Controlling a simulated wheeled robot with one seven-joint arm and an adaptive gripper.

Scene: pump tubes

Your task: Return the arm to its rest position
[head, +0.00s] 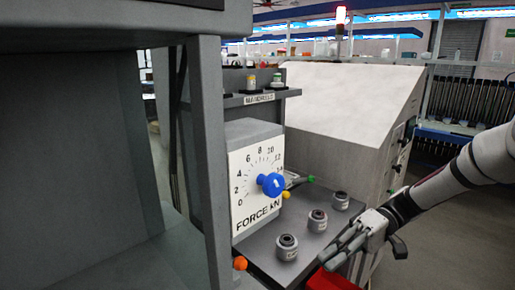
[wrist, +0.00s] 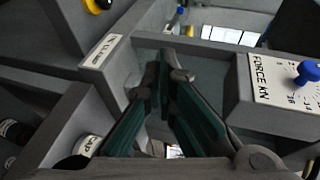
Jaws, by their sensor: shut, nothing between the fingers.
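My gripper (head: 328,261) is shut and empty at the lower right of the head view. My white arm reaches in from the right edge, with the fingers pointing down and left near the front edge of the grey shelf (head: 262,262). In the wrist view the dark green finger pads of my gripper (wrist: 164,62) meet at their tips, with nothing seen between them.
Several small grey cylinders, one of them (head: 287,247), stand on the shelf close to my fingers. A force dial (head: 258,180) with a blue knob stands behind them. A grey frame (head: 208,150) fills the left. A red object (head: 330,282) lies below my fingers.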

